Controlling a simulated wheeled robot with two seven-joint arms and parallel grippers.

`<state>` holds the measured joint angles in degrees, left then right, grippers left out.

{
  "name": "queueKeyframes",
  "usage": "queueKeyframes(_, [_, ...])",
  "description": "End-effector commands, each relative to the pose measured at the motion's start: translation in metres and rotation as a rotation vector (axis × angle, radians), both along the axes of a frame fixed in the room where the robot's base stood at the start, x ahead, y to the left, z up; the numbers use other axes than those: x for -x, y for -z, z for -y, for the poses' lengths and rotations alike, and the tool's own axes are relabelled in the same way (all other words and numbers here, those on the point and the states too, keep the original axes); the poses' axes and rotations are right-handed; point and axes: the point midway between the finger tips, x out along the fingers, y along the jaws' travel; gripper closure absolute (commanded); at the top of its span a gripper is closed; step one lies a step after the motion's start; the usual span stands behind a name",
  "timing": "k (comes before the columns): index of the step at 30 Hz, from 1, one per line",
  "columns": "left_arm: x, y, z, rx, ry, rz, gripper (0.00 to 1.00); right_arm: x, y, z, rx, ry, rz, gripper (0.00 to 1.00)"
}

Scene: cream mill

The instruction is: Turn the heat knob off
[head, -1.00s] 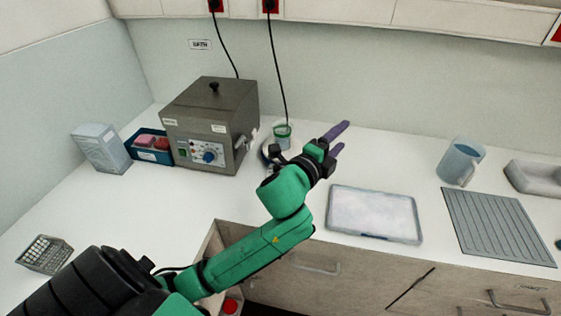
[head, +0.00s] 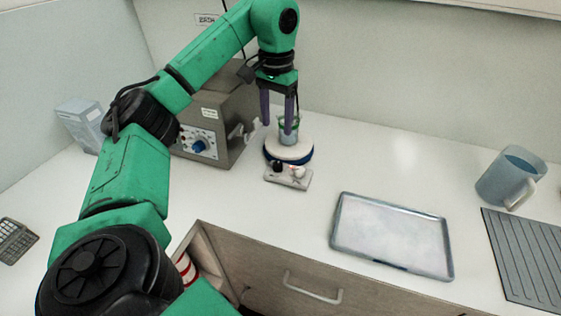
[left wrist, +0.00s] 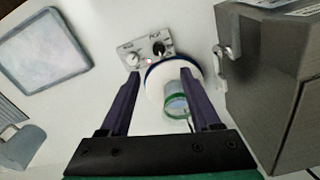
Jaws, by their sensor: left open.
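A small hotplate with a white round top (head: 300,152) and blue rim stands by the metal bath. Its front panel (head: 290,181) has a black knob (head: 277,167) and a white knob (head: 297,171); both also show in the left wrist view, the black one (left wrist: 158,47) and the white one (left wrist: 132,59). I cannot read which is the heat knob. A beaker with a green band (head: 288,137) stands on the top. My left gripper (head: 277,127) points down, open, above the hotplate, one finger overlapping the beaker in view. My right gripper is not in view.
The grey bath (head: 225,135) with a blue knob (head: 198,147) stands left of the hotplate, partly behind my arm. A tray (head: 392,268) lies to the right, with a jug (head: 508,178) and ribbed mat (head: 530,255) beyond. The counter between hotplate and tray is clear.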

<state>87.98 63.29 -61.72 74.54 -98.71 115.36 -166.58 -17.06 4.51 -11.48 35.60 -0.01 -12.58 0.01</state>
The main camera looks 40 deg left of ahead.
Motion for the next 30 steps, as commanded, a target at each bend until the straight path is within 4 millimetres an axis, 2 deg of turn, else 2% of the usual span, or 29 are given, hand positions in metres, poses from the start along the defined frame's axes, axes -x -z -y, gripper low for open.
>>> queueKeyframes(1, [0.000,0.021,0.001,0.000,0.001,-0.004,0.36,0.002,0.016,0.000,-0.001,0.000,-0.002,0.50])
queueKeyframes(4, [0.001,0.048,0.001,0.001,0.002,-0.005,0.36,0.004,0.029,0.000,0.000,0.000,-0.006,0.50])
queueKeyframes(12, [0.001,0.106,0.001,0.001,0.001,-0.002,0.36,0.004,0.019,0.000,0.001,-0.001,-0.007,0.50])
queueKeyframes(17, [0.000,0.125,0.002,0.003,0.002,0.001,0.36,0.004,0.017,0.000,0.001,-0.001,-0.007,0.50])
queueKeyframes(24, [0.000,0.128,0.002,0.004,0.002,0.003,0.36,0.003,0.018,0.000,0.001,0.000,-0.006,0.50])
queueKeyframes(25, [0.000,0.128,0.002,0.004,0.002,0.003,0.40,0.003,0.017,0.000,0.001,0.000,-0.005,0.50])
queueKeyframes(27, [0.000,0.128,0.002,0.004,0.002,0.003,0.67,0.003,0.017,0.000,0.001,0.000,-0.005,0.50])
queueKeyframes(30, [0.000,0.128,0.002,0.004,0.002,0.003,1.00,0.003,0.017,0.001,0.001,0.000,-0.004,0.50])
